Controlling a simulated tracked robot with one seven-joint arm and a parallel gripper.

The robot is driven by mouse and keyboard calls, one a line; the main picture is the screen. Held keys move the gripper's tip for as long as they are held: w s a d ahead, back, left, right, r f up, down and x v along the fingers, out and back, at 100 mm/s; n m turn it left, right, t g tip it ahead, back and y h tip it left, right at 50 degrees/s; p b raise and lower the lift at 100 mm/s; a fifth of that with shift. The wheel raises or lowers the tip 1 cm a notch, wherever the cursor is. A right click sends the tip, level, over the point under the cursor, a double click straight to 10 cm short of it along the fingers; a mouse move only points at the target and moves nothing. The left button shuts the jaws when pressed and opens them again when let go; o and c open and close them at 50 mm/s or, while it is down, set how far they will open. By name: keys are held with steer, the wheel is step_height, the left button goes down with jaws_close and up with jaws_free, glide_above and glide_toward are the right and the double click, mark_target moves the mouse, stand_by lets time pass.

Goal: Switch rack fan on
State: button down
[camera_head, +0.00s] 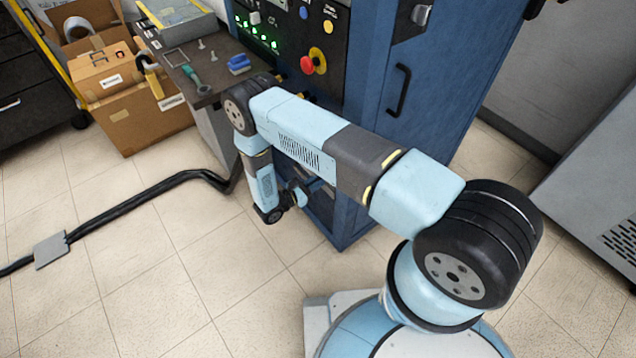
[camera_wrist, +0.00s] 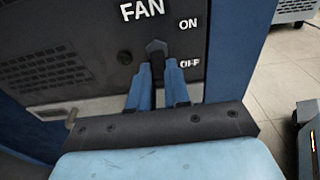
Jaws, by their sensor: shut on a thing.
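The rack's fan panel shows in the wrist view, with a white FAN label (camera_wrist: 141,8) above an ON mark (camera_wrist: 188,24) and an OFF mark (camera_wrist: 190,62). A small dark switch (camera_wrist: 156,47) sits just left of these marks. My gripper (camera_wrist: 160,72) has its two blue fingers closed around the switch's lower part. The fingers hide part of it, so I cannot tell its setting. In the head view my arm reaches to the front of the blue rack (camera_head: 400,130); the fan switch and fingertips are hidden there.
A red emergency knob (camera_head: 308,66) and lit green lamps are on the rack's upper panel. A workbench (camera_head: 205,75) with tools and cardboard boxes (camera_head: 125,95) stand left. A black cable (camera_head: 150,192) crosses the floor. A grey cabinet (camera_head: 590,190) stands right.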

mark_target(316, 180)
steer(key=shift+w+a+r+g+y, duration=0.1)
steer(key=shift+r+g+y, duration=0.65)
steer(key=shift+y, duration=0.5)
steer(key=shift+w+d+r+g+y, duration=0.15)
steer(key=shift+r+g+y, duration=0.4)
steer(key=shift+g+y, duration=0.5)
steer(key=shift+w+a+r+g+y, duration=0.15)
steer(key=shift+r+g+y, duration=0.55)
steer(key=shift+y, duration=0.7)
steer(key=c, duration=1.4)
jaws_free()
steer(key=o, duration=0.3)
steer(key=shift+s+f, duration=0.1)
steer(key=shift+s, duration=0.05)
steer(key=v, duration=1.3)
steer(key=shift+r, duration=0.35)
steer(key=shift+s, duration=0.1)
